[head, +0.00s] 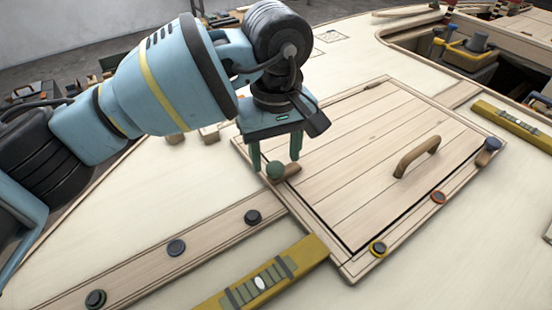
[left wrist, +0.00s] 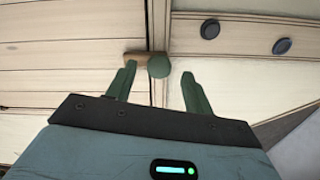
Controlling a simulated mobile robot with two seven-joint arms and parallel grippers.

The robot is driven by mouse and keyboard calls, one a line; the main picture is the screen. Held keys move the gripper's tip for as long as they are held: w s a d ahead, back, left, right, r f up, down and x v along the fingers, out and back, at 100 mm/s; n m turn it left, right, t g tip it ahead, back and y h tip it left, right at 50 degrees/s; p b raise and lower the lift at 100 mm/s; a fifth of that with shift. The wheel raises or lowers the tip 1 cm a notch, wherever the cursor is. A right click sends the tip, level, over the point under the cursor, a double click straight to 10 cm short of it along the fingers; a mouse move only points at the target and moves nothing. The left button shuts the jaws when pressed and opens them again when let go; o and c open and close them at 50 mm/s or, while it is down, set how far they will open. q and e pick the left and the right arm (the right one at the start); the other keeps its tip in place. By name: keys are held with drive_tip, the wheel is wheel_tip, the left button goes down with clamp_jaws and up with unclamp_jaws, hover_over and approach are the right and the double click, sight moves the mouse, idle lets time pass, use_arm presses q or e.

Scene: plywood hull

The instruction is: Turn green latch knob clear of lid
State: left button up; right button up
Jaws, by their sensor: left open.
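The green latch knob (head: 276,169) is a round knob on a short wooden latch bar (head: 291,172) at the near left edge of the plank lid (head: 370,150). In the left wrist view the knob (left wrist: 159,67) sits near the seam, and its bar (left wrist: 136,59) points left over the lid's edge. My left gripper (head: 275,164) points down over the knob, fingers open. In the left wrist view its fingertips (left wrist: 158,71) stand either side of the knob with a gap on both sides. I cannot tell the exact fingertip height. My right gripper is not in view.
A wooden handle (head: 416,156) stands up from the lid. A blue-knobbed latch (head: 489,147) is at the lid's right corner. Yellow levels lie in front (head: 262,282) and at right (head: 512,124). Several dark round discs (head: 252,217) line the deck strip.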

use_arm(q)
wheel_tip(320, 180, down, 2)
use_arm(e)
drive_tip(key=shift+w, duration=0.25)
use_arm(q)
drive_tip(key=c, duration=1)
